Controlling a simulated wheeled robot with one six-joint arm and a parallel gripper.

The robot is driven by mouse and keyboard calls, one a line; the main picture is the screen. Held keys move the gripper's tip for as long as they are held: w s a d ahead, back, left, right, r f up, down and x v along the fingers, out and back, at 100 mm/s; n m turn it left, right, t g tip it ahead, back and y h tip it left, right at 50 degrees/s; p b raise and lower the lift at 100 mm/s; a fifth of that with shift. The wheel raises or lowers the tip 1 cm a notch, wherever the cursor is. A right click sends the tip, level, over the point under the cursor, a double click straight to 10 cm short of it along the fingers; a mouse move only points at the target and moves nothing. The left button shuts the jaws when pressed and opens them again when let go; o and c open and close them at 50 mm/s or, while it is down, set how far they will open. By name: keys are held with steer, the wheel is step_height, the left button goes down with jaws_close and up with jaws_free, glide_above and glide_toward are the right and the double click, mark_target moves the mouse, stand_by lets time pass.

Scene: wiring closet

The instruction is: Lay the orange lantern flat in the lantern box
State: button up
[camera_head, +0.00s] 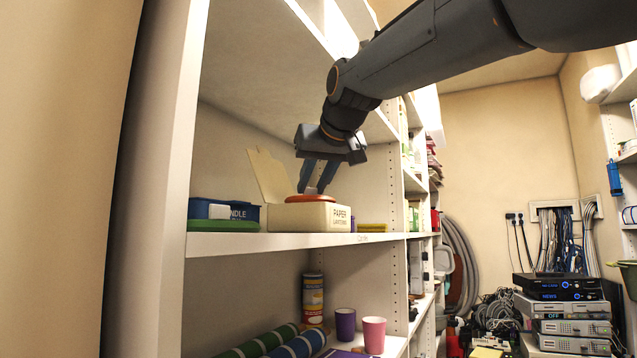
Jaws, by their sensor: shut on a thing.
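The lantern box (307,217) is cream with lettering that starts "PAPER", and stands on the middle shelf with its lid (268,176) tilted up at the back left. The orange lantern (311,198) shows as a flat orange disc at the box's open top, roughly level. Its lower part is hidden by the box's front wall, so I cannot tell whether it rests on the bottom. My gripper (318,189) points down over the box, its fingers shut on a small pale piece at the lantern's top.
A blue box (224,209) and a green flat thing (222,226) are left of the lantern box. A yellow stack (372,227) is at its right. The shelf above (290,75) is close to my arm. Cups (374,334) and a can (313,298) stand below.

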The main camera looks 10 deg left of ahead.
steer(key=shift+f, duration=0.45)
steer(key=o, duration=1.1)
steer(key=shift+r, duration=0.15)
steer(key=shift+r, duration=0.2)
steer(key=b+v, duration=0.3)
steer(key=v, duration=0.9)
steer(key=shift+r, duration=0.25)
